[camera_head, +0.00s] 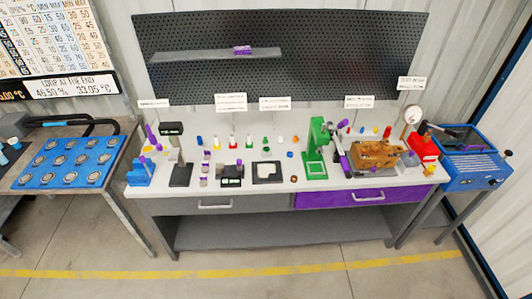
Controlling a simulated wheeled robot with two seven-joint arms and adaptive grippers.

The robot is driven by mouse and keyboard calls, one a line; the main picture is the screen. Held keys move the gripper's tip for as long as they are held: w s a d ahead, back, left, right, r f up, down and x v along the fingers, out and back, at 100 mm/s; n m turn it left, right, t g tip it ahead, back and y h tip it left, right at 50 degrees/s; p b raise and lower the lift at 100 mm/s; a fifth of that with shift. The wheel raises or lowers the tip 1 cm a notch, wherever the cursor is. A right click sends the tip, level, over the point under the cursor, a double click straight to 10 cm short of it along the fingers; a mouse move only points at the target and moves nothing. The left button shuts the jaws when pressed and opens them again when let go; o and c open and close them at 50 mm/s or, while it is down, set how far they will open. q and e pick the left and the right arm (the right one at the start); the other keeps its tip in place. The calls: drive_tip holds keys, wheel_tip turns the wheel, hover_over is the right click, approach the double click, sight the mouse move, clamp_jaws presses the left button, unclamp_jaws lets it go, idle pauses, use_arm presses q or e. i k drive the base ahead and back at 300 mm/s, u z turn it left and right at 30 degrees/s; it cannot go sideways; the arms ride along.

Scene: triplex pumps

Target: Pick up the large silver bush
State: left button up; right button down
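A workbench (270,192) stands ahead with many small parts on its top. I cannot pick out the large silver bush with certainty at this size. A blue tray (30,181) on the left table holds several round silver-grey parts (69,176). Small purple and pale parts (204,182) stand on the bench left of centre. Neither of my grippers shows in the head view.
A green press (316,150) and a brown metal block (375,155) stand right of centre on the bench. A blue machine (474,172) is at far right. A black pegboard (280,85) hangs behind. The floor (290,285) in front is clear.

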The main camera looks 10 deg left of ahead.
sight(264, 155)
drive_tip(key=u, duration=1.45)
drive_tip(key=i, duration=2.1)
drive_tip(key=z, duration=1.65)
